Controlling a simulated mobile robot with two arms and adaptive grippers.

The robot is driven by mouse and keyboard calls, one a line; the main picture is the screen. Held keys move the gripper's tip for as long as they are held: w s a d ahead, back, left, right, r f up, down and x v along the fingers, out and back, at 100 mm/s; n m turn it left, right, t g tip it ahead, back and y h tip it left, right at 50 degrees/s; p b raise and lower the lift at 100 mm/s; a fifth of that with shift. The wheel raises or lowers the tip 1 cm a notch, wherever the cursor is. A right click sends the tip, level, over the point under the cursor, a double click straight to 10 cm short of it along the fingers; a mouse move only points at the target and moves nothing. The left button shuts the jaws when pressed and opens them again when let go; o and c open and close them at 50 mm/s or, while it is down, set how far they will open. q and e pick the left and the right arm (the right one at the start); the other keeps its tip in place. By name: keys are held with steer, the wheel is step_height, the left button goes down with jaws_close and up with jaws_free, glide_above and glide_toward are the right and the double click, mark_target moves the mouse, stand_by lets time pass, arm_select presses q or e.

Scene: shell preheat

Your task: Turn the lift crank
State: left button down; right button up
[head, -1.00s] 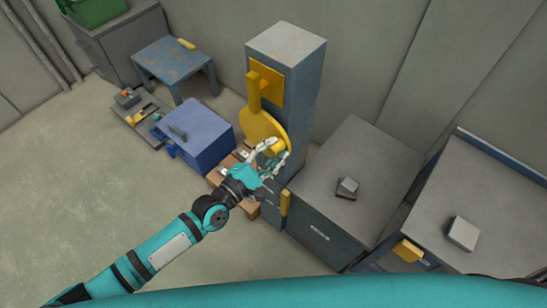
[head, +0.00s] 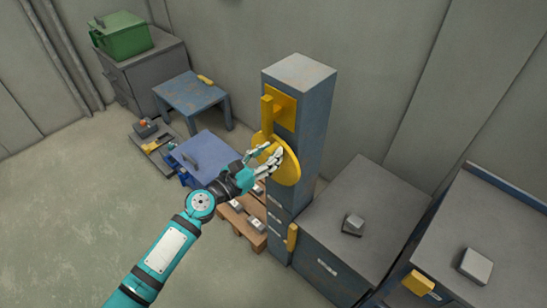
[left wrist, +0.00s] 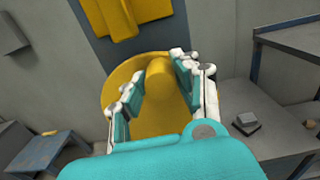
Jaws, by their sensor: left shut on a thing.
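The lift crank is a round yellow wheel (head: 289,172) on the front of a tall blue-grey column (head: 312,110). It also shows in the left wrist view (left wrist: 116,94), where a short thick yellow handle (left wrist: 159,72) stands out from it. My left gripper (head: 269,153) is at the wheel's upper left part and its fingers hide the handle in the head view. In the left wrist view the fingers of this gripper (left wrist: 160,82) lie on both sides of the handle, shut on it. My right gripper is not in view.
A yellow bracket (head: 281,106) sits on the column above the wheel. A grey cabinet (head: 370,205) stands right of the column. A blue box (head: 208,153) and a low pallet (head: 228,220) with small blocks lie left of it. The floor at the left is clear.

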arm_select(q)
steer(key=shift+w+a+r+n+p, duration=0.2)
steer(key=shift+w+a+n+p, duration=0.5)
steer(key=shift+n, duration=0.7)
steer(key=shift+w+a, duration=0.1)
steer(key=c, duration=1)
jaws_free()
steer(key=shift+f, duration=0.15)
steer(key=shift+s+a, duration=0.15)
steer(key=shift+s, duration=0.2)
steer(key=v, duration=1.1)
steer(key=shift+a, duration=0.15)
